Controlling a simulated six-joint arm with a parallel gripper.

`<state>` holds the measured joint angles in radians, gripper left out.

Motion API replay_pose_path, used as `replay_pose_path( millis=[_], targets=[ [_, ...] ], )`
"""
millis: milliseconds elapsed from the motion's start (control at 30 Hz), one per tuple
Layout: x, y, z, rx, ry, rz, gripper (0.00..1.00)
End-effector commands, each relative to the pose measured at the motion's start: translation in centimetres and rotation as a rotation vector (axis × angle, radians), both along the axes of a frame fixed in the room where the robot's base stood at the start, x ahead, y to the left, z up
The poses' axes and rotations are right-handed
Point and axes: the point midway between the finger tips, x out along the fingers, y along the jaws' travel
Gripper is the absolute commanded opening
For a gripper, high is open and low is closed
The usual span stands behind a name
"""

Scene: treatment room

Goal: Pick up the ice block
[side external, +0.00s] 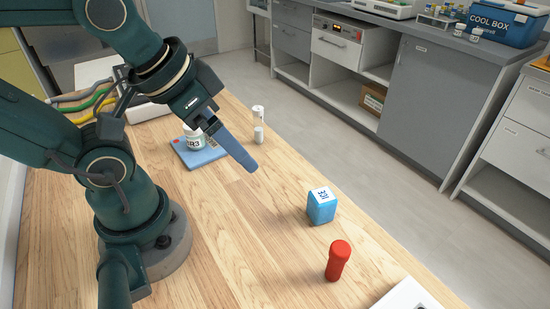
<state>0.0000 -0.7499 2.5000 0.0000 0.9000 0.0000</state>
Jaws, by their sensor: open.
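The ice block (321,207) is a small blue block with a white top marked "ICE". It stands upright on the wooden table (225,255), right of the middle of the view. My gripper (247,165) is above the table, left of and farther back than the ice block, and apart from it. It is open. One blue-grey finger shows clearly; the other is hidden behind it or hard to make out. I see nothing held in it.
A red capped tube (338,262) stands in front of the ice block. A white jar (194,138) stands on a blue pad (207,155) behind my gripper, with a clear white-capped vial (258,125) beside it. A white item (405,297) lies at the front right edge.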

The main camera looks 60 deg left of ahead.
Motion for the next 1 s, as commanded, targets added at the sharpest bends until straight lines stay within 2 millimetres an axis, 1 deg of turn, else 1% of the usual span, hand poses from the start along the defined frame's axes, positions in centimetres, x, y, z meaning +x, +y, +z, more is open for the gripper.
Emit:
replay_pose_path(
  millis=[167, 267, 367, 533, 767, 867, 1000],
  targets=[
    [0.0, 0.0, 0.0, 0.0, 0.0, 0.0, 0.89],
    [0.1, 0.0, 0.7, 0.0, -0.003, 0.0, 0.89],
    [0.1, 0.0, 2.1, 0.0, -0.006, 0.0, 0.89],
    [0.1, 0.0, 5.2, 0.0, -0.007, 0.0, 0.89],
    [1.0, -1.7, 4.8, -0.183, 0.193, 0.155, 0.89],
    [1.7, -2.6, 4.7, -0.277, 0.294, 0.241, 0.89],
    [3.2, -4.0, 4.7, -0.434, 0.473, 0.386, 0.89]
  ],
)
